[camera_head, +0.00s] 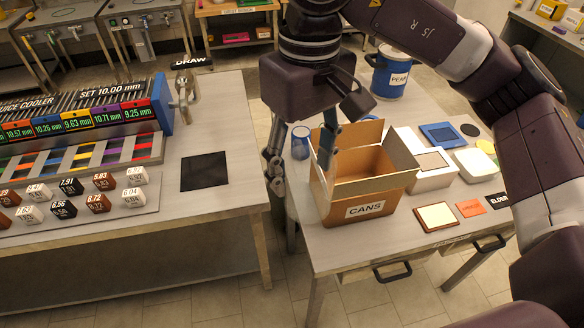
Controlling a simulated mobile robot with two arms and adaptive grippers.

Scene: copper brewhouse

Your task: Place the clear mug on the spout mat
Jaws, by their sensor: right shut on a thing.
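The clear mug (301,142), a bluish see-through cup, is between the fingers of my right gripper (300,164). The gripper points down and is shut on it, with one finger on each side. In the picture they are at the left edge of the right table, beside the CANS box. The exact height of the mug above the surface is hard to tell. The spout mat (205,171), a flat black square, lies bare on the left table, below and to the left of the gripper, in front of the tap (184,90) marked DRAW. My left gripper is not in view.
The open CANS carton (365,211) stands close right of the gripper. A gap separates the left table (222,115) from the right table. The juice cooler rack (80,130) and several numbered blocks are left of the mat. A blue PEAR bucket (389,78) stands behind.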

